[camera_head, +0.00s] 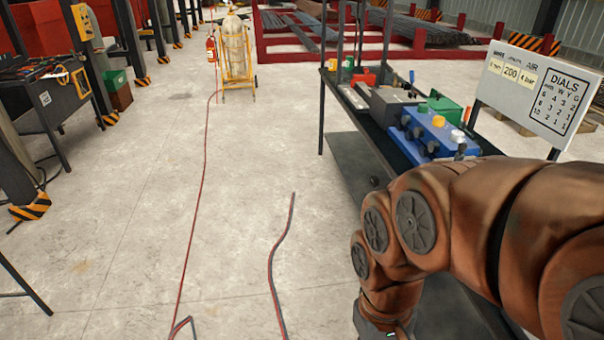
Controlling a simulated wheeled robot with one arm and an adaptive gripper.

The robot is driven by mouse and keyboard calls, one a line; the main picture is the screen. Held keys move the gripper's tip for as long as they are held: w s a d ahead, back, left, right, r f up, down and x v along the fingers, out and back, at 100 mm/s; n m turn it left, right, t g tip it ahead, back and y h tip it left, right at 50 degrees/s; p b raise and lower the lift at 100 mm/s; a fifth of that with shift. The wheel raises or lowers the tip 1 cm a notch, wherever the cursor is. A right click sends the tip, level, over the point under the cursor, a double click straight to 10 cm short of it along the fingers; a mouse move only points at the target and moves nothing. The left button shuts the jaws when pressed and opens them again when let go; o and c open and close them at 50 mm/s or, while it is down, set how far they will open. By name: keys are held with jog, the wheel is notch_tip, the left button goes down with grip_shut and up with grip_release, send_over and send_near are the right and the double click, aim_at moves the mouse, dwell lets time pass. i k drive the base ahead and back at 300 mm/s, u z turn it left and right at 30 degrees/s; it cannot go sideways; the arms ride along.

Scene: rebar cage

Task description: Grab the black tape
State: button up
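I cannot pick out the black tape for certain. A small dark round thing (374,182) shows low at the workbench's side, too small to tell what it is. The workbench (352,97) stands at right of centre with tools on top. My brown arm comes in from the right edge, in front of the bench, and bends down to the bottom edge.
A blue box with knobs (432,135) and a green case (443,108) sit on the bench beside a white dials sign (525,85). Red and dark hoses (272,265) lie on the open concrete floor. A yellow gas-cylinder cart (237,60) stands at the back.

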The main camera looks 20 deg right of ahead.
aim_at(375, 180)
jog(key=u, duration=0.6)
jog(key=i, duration=1.4)
jog(key=z, duration=0.55)
jog(key=i, duration=1.1)
jog(key=z, duration=0.95)
jog(key=i, duration=0.2)
jog(key=z, duration=0.35)
